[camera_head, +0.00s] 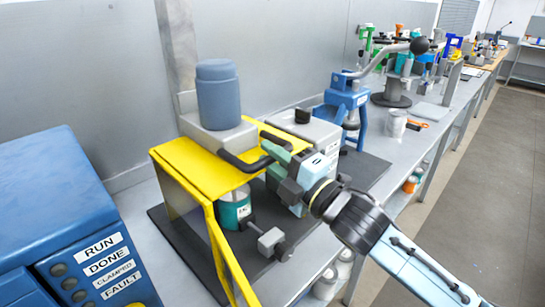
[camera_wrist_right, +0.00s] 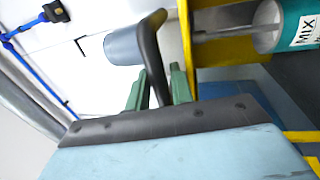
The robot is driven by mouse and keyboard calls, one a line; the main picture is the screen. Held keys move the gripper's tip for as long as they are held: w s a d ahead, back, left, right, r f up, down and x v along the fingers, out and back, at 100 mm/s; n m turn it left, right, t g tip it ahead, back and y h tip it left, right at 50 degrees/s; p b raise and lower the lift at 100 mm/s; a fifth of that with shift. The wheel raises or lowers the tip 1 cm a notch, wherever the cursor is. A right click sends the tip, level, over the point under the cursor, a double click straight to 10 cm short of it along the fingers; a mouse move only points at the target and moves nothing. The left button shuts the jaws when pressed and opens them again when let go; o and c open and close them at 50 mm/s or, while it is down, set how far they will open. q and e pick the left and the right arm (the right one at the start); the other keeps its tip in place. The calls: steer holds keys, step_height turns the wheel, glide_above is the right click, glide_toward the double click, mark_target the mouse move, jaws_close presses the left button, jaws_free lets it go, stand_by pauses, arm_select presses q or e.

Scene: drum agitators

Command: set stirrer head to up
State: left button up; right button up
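The stirrer head is a blue-grey motor (camera_head: 218,95) on a grey block above a yellow frame (camera_head: 190,160). A black bar handle (camera_head: 240,161) loops from its front; it also shows in the wrist view (camera_wrist_right: 152,50). Below the frame stands a teal drum labelled MIX (camera_head: 234,208). In the wrist view a grey shaft (camera_wrist_right: 228,34) runs from the frame into the open drum (camera_wrist_right: 297,28). My right gripper (camera_head: 270,152) has its green fingers (camera_wrist_right: 160,85) on both sides of the handle, seemingly closed on it. My left gripper is not in view.
A blue cabinet (camera_head: 45,200) with RUN, DONE, CLAMPED and FAULT labels stands at the left. A grey box (camera_head: 305,130) and a blue lever press (camera_head: 345,98) are behind my right gripper. A small grey block (camera_head: 271,241) lies by the drum. The aisle floor is clear at right.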

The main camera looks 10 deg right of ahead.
steer(key=shift+c, duration=0.4)
jaws_close()
